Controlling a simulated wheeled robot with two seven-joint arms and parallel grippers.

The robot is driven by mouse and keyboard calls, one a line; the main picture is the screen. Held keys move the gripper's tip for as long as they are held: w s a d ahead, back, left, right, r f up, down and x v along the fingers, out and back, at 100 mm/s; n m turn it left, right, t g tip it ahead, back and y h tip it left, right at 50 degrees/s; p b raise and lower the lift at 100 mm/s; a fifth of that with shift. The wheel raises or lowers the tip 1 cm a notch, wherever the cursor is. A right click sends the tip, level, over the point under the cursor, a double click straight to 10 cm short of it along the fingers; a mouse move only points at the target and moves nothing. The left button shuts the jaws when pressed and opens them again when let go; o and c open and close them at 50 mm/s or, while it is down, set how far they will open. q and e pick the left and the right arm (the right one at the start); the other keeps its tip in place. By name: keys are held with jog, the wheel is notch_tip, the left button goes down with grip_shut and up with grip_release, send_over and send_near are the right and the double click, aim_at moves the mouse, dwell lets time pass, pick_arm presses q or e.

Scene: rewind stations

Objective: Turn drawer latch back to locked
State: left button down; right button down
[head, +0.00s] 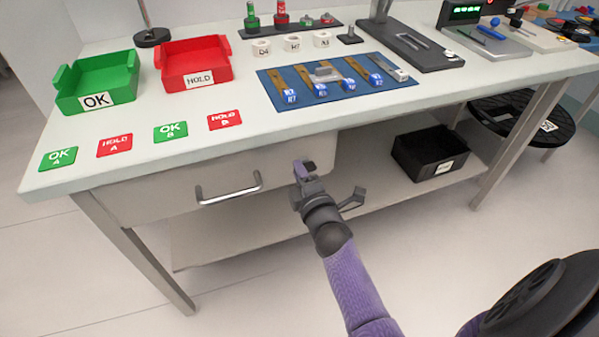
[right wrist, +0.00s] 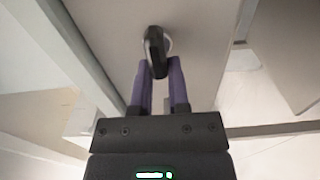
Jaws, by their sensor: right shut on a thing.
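The drawer (head: 150,194) under the bench top is shut, with a metal bar handle (head: 229,189) on its front. The dark drawer latch (right wrist: 155,52) is a knob on a pale round base at the right end of the drawer front; it also shows in the head view (head: 311,166). My right gripper (head: 302,174) is at the latch. In the right wrist view its purple fingers (right wrist: 158,68) are shut on the latch's lower end. The latch looks close to upright there, slightly tilted. My left gripper is not in view.
The bench top carries a green OK tray (head: 72,88), a red HOLD tray (head: 215,68), flat OK and HOLD cards (head: 170,131) and a blue mat (head: 290,108) with parts. A black bin (head: 408,157) stands on the lower shelf.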

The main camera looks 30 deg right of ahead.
jog(key=shift+d+f, duration=0.1)
jog(key=c, duration=0.6)
grip_release()
